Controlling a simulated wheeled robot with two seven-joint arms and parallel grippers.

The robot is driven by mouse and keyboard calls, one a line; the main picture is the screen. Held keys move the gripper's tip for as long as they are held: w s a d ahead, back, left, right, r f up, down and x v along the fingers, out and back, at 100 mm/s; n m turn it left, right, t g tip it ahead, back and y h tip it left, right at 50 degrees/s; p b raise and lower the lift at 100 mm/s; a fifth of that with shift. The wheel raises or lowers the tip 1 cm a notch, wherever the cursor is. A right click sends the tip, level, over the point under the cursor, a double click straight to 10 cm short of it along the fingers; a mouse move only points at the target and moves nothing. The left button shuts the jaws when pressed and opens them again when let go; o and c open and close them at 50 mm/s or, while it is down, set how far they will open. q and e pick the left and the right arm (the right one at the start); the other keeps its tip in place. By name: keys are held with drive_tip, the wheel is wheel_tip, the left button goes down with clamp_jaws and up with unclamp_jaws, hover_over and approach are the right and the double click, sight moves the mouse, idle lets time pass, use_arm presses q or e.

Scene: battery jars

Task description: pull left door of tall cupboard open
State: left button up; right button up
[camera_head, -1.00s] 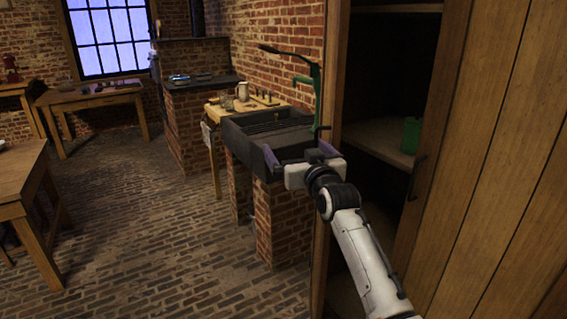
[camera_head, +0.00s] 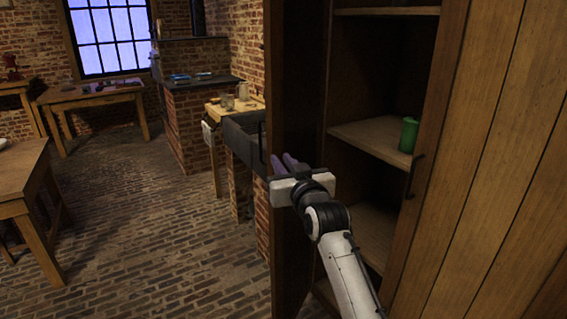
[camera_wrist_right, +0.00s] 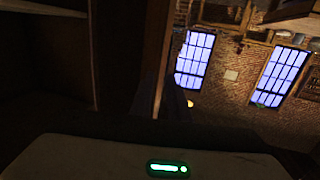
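The tall cupboard stands at the right, with dark shelves (camera_head: 365,137) showing inside. Its left door (camera_head: 300,80) stands open; its dark inner face is towards me, and a dark bar handle (camera_head: 262,148) shows beyond its outer edge. The planked right door (camera_head: 490,170) has a dark handle (camera_head: 415,176) and looks closed. My right gripper (camera_head: 284,162) is in front of the left door's inner face, away from its handle. Its purple fingers are close together with nothing seen between them; I cannot tell whether they touch the door. My left gripper is out of view.
A green jar (camera_head: 408,135) stands on the middle shelf. A dark sink (camera_head: 240,135) on brick supports lies beyond the door, partly hidden. A wooden table (camera_head: 25,180) stands at left. The brick floor (camera_head: 150,230) between is clear. The right wrist view shows windows (camera_wrist_right: 194,60).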

drive_tip(key=b+v, duration=0.1)
drive_tip(key=v, duration=0.9)
drive_tip(key=shift+s+d, duration=0.1)
drive_tip(key=shift+s, duration=0.05)
drive_tip(key=shift+c, duration=0.5)
